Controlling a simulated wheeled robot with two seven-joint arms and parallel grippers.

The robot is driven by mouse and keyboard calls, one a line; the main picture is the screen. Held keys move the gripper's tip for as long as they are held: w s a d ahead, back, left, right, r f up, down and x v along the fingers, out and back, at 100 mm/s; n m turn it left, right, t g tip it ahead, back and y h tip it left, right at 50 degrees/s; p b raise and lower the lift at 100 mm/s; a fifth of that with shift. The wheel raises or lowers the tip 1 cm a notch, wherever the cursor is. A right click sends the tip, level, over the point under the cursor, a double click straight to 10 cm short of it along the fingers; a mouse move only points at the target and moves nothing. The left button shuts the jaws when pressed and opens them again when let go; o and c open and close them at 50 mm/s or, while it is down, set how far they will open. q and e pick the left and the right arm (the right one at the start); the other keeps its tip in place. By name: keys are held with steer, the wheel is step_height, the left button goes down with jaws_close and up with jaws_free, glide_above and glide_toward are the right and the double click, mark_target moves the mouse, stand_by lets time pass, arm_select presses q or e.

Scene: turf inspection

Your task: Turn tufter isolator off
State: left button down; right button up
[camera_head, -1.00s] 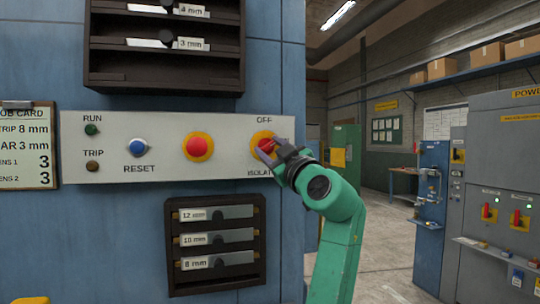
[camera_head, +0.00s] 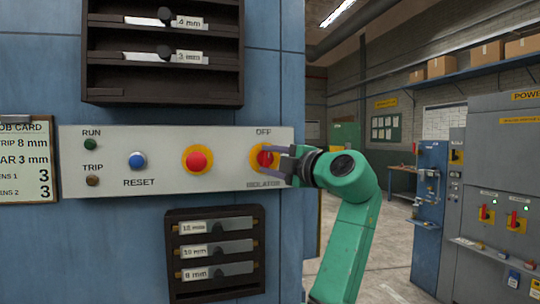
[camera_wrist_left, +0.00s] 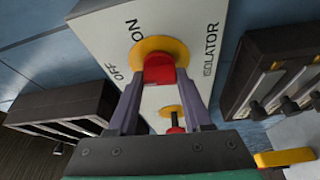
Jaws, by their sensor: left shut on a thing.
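The isolator (camera_head: 265,157) is a red knob on a yellow disc at the right end of a pale control panel. OFF is printed above it and ISOLATOR below. My left gripper (camera_head: 276,160) reaches in from the right, its fingers level and shut on the knob. In the left wrist view the red knob (camera_wrist_left: 160,68) sits between the two grey fingers (camera_wrist_left: 160,85), with the OFF and ON labels beside the disc. The fingers partly cover the knob, and I cannot tell which label its handle points to. My right gripper is not in view.
The panel (camera_head: 230,180) also carries a red button on yellow (camera_head: 197,160), a blue RESET button (camera_head: 137,161) and RUN and TRIP lamps. Dark racks stand above (camera_head: 165,98) and below (camera_head: 215,210). Grey cabinets (camera_head: 500,160) stand at the far right, with open floor before them.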

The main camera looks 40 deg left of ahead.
arm_select(q)
steer(key=shift+n+h, duration=0.3)
steer(key=shift+n, duration=0.3)
steer(key=shift+f+p, duration=0.15)
steer(key=shift+p, duration=0.15)
steer(key=shift+c, duration=1.6)
jaws_free()
steer(key=b+v, duration=0.3)
steer(key=v, duration=1.1)
steer(key=shift+d+b, duration=0.3)
steer(key=shift+b, duration=0.05)
